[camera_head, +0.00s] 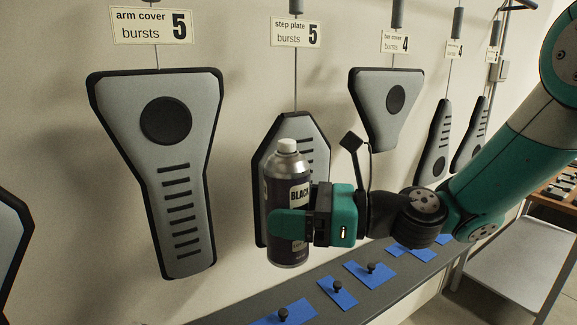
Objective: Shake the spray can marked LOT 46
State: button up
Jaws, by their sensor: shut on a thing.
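The spray can (287,180) is dark with a pale cap and a light label reading BLACK. It is upright, held in front of the hanging step plate (265,155). My gripper (290,224) is shut around the lower half of the can, reaching in from the right. The gripper covers part of the can's side. No LOT 46 marking is readable on the side facing the camera.
The arm cover (152,208), fan cover (368,85) and other panels hang from rods along the wall, under signs with burst counts. Below is a grey ledge (395,283) with blue patches and dark knobs. A metal table (505,265) stands at the right.

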aim_at(301, 161)
jog(key=r, duration=0.6)
jog(key=shift+s+r, duration=0.3)
jog(key=shift+r, duration=0.05)
jog(key=f, duration=0.7)
jog(key=shift+w, duration=0.3)
jog(key=shift+s+r, duration=0.2)
jog(key=shift+s, duration=0.05)
jog(key=shift+w, duration=0.15)
jog(key=r, duration=0.7)
jog(key=shift+s+r, duration=0.2)
jog(key=shift+s, duration=0.05)
jog(key=f, duration=0.8)
jog(key=shift+w, duration=0.4)
jog(key=r, duration=0.7)
jog(key=shift+s+r, duration=0.3)
jog(key=shift+r, duration=0.1)
notch_tip(301, 161, down, 7)
jog(key=shift+w+r, duration=0.1)
jog(key=shift+w, duration=0.2)
jog(key=r, duration=0.7)
jog(key=shift+s, duration=0.4)
jog(key=f, duration=0.8)
jog(key=shift+w, duration=0.4)
jog(key=shift+s+r, duration=0.25)
jog(key=shift+r, duration=0.05)
jog(key=shift+w, duration=0.1)
